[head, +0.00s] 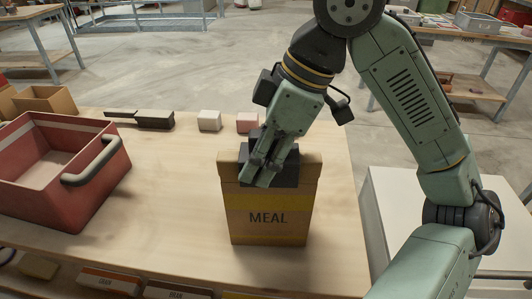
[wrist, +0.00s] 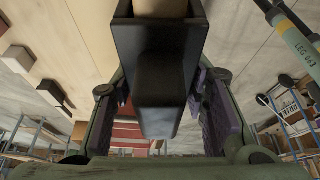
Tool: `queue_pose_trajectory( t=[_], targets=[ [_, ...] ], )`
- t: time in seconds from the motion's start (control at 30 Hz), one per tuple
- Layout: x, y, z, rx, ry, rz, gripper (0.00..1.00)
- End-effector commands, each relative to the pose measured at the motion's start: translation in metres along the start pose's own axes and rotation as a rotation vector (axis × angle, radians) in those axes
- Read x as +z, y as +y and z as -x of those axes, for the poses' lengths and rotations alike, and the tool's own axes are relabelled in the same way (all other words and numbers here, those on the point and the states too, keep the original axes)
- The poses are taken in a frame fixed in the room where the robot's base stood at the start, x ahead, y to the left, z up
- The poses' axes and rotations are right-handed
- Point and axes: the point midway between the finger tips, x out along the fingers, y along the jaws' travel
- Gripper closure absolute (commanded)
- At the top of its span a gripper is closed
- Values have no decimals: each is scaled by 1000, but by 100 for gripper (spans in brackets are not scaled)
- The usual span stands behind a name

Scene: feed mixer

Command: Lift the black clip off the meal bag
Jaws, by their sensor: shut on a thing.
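The meal bag (head: 268,222), a tan and yellow upright pack marked MEAL, stands near the right end of the wooden table. The black clip (head: 284,176) sits over the middle of its top edge. My gripper (head: 262,174) reaches down from above and is shut on the clip. In the wrist view the black clip (wrist: 160,75) fills the middle, between the two dark finger pads of my gripper (wrist: 162,105). A strip of the tan bag top (wrist: 160,8) shows inside the clip's far end, so the clip still straddles the bag.
A red crate (head: 122,160) with a grey handle stands on the left of the table. A dark brush-like object (head: 153,119), a white block (head: 209,120) and a pink block (head: 247,122) lie along the back edge. Wood in front of the crate is clear.

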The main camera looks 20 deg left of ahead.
Motion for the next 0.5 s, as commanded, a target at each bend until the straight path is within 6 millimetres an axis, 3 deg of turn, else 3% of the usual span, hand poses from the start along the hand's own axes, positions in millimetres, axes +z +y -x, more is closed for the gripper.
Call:
queue_pose_trajectory(
  t=[0.23, 0.5],
  targets=[
    [-5, 0, 12, 2, -2, -1, 78],
    [-20, 0, 47, 3, -2, -1, 78]
  ],
)
